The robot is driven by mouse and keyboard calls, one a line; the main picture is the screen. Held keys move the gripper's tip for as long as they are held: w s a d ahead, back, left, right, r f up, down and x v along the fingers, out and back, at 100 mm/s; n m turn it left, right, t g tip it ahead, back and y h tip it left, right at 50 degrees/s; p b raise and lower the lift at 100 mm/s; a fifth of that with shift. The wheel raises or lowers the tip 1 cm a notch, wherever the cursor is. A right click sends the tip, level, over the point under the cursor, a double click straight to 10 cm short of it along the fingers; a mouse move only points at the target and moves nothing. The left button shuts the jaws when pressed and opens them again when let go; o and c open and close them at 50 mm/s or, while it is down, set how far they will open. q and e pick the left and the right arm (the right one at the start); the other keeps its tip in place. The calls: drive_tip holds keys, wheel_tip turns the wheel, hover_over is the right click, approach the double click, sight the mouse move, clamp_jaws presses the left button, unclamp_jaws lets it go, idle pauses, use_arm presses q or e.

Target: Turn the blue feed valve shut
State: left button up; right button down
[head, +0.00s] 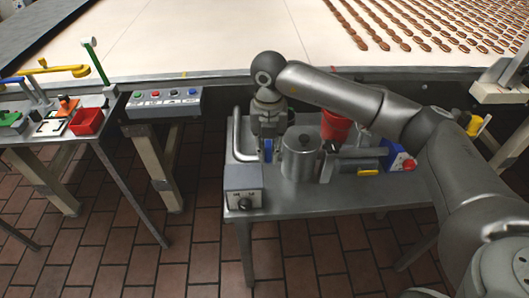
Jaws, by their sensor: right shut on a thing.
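The blue feed valve (267,152) shows as a narrow upright blue piece on the steel side table, between a bent metal pipe and a lidded metal pot. My right gripper (267,142) points down from above and is shut on this blue piece. The fingers and wrist hide most of the valve, so I cannot tell how far its handle is turned. My left gripper is not in view.
The lidded pot (301,158) stands close right of my gripper, with a red container (336,126) behind. A grey knob box (243,187) sits at the table's front left. A button panel (164,103) and a cluttered table (95,124) are left. The conveyor (220,40) runs behind.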

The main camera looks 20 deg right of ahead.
sight(270, 156)
drive_tip(key=shift+d+n, duration=0.2)
drive_tip(key=shift+n, duration=0.3)
drive_tip(key=shift+s, duration=0.1)
drive_tip(key=c, duration=1.4)
unclamp_jaws()
wheel_tip(270, 156, up, 12)
drive_tip(key=shift+f, duration=0.1)
